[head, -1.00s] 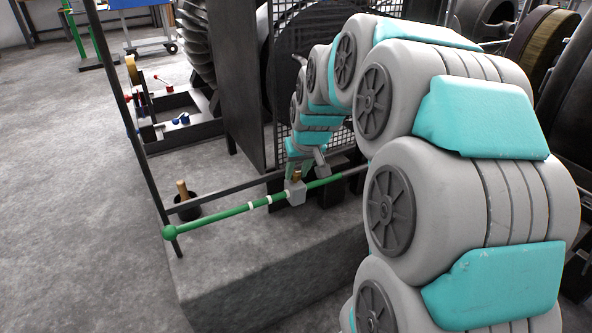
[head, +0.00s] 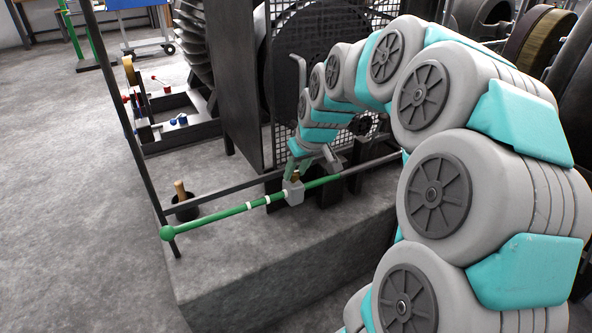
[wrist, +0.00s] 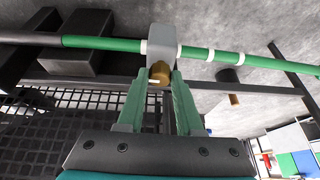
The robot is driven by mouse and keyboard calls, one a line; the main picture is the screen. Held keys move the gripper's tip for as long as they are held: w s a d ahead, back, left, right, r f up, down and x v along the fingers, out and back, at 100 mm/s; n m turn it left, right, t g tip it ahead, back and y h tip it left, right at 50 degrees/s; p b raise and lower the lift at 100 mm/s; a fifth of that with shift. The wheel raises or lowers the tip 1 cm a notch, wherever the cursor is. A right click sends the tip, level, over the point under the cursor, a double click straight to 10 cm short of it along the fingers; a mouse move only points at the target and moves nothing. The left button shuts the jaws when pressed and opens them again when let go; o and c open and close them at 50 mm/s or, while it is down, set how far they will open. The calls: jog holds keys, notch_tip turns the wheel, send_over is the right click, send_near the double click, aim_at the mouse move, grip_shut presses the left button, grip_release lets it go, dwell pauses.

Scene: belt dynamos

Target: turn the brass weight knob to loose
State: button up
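The brass weight knob (wrist: 160,72) sits on a grey block (wrist: 161,42), a sliding weight on a green bar (wrist: 105,43). A short pale mark shows on the knob. In the head view the knob (head: 295,176) is small and partly covered by my gripper, on top of the grey block (head: 293,192). My gripper (wrist: 160,77) has its two green fingers on either side of the knob, their tips against or very near its sides. It also shows from above in the head view (head: 297,170).
The green bar ends in a round green knob (head: 167,233) at left, with white bands along it. A dark upright post (head: 135,130) and a black cup with a wooden handle (head: 183,200) stand near that end. A mesh guard (head: 318,30) stands behind my arm.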

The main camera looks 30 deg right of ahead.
jog(key=o, duration=0.4)
jog(key=shift+r, duration=0.1)
jog(key=v, duration=0.7)
jog(key=shift+s+r, duration=0.1)
jog(key=shift+r, duration=0.2)
